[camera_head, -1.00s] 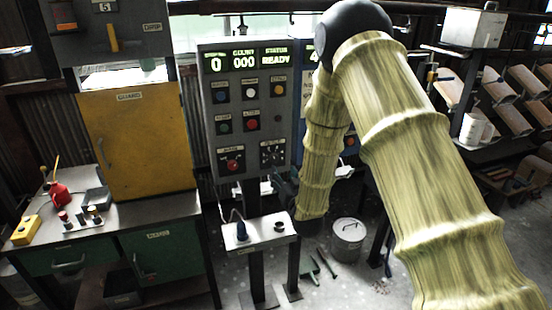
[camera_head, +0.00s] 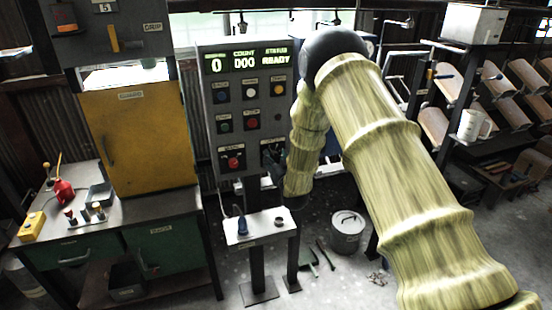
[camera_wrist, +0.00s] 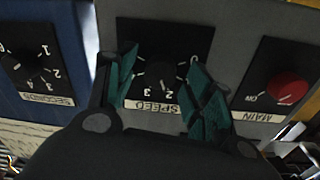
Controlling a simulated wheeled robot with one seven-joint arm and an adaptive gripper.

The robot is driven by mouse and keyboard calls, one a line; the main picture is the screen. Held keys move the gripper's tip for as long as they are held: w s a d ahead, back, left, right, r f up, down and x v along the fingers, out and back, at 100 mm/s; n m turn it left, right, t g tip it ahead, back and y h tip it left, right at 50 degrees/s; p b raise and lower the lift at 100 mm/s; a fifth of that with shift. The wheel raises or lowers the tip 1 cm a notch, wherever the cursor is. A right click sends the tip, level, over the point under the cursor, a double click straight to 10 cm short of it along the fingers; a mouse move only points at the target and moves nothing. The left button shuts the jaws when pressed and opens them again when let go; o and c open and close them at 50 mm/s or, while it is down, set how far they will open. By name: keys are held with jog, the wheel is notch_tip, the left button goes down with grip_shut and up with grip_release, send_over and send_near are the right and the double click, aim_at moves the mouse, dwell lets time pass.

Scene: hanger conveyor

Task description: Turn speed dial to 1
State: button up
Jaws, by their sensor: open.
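The black speed dial (camera_wrist: 160,73) sits on a dark plate above its SPEED label, which appears upside down in the wrist view. The numbers 2 and 3 show beside the label; the knob's pointer is too dark to read. My gripper (camera_wrist: 163,70) is open, with one green-padded finger on each side of the dial. I cannot tell whether the fingers touch the knob. In the head view, my gripper (camera_head: 278,165) is at the lower right of the grey control panel (camera_head: 207,115) and partly hides the dial plate. The display reads speed 0, count 000, READY.
The red MAIN switch (camera_wrist: 287,88) is close to the right of my fingers in the wrist view. A blue panel with a SECONDS dial (camera_wrist: 30,65) is at the left. A small white stand (camera_head: 262,228) and a lidded bucket (camera_head: 346,234) are below the control panel.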

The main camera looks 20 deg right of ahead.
jog(key=c, duration=1)
jog(key=shift+f+n+b, duration=0.15)
jog(key=shift+n+b, duration=0.15)
jog(key=shift+b, duration=0.25)
jog(key=shift+f+n+b, duration=0.1)
jog(key=shift+n+b, duration=0.4)
jog(key=shift+b, duration=0.25)
jog(key=n+b, duration=0.2)
jog(key=b, duration=0.1)
jog(key=n+b, duration=0.4)
jog(key=shift+n+b, duration=0.55)
jog(key=shift+n, duration=0.05)
